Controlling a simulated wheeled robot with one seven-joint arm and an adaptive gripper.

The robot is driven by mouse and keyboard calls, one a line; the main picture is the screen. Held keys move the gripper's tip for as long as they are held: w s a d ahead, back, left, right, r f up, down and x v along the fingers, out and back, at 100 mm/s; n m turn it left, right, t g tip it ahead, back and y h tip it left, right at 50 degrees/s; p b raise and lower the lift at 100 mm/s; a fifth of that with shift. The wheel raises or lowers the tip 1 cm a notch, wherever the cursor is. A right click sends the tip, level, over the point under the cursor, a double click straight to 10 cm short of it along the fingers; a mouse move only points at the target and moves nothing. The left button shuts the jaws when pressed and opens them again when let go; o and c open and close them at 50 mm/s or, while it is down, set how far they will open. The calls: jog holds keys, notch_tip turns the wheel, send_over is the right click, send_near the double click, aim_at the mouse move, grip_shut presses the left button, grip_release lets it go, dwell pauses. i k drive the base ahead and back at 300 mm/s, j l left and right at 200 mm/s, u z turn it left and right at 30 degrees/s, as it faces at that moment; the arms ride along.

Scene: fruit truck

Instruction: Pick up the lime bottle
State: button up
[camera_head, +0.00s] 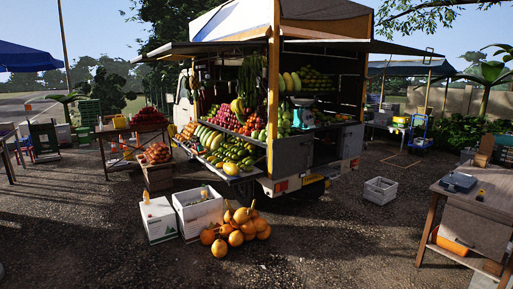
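I cannot make out a lime bottle for certain. A small yellowish item (204,191) shows at the top of an open white crate in front of the truck. A small yellow-orange item (146,197) stands on the white box to its left. Another small yellow item (480,195) is on the wooden table at right. All are too small to identify. My gripper is not in view.
The fruit truck (292,157) fills the middle. White boxes (159,222) and a pile of orange pumpkins (236,232) lie before it. A grey crate (380,191) sits on the ground at right. The wooden table (490,208) stands at the right edge. Gravel between pumpkins and table is clear.

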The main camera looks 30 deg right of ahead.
aim_at(146, 196)
jog(key=z, duration=0.3)
jog(key=i+u, duration=0.25)
jog(key=i, duration=0.5)
jog(key=i+j, duration=0.1)
jog(key=i, duration=4.1)
jog(key=i+j+z, duration=0.2)
jog(key=i, duration=0.25)
jog(key=i+j+z, duration=0.25)
jog(key=i, duration=0.2)
jog(key=i+j+z, duration=0.2)
jog(key=i, duration=0.25)
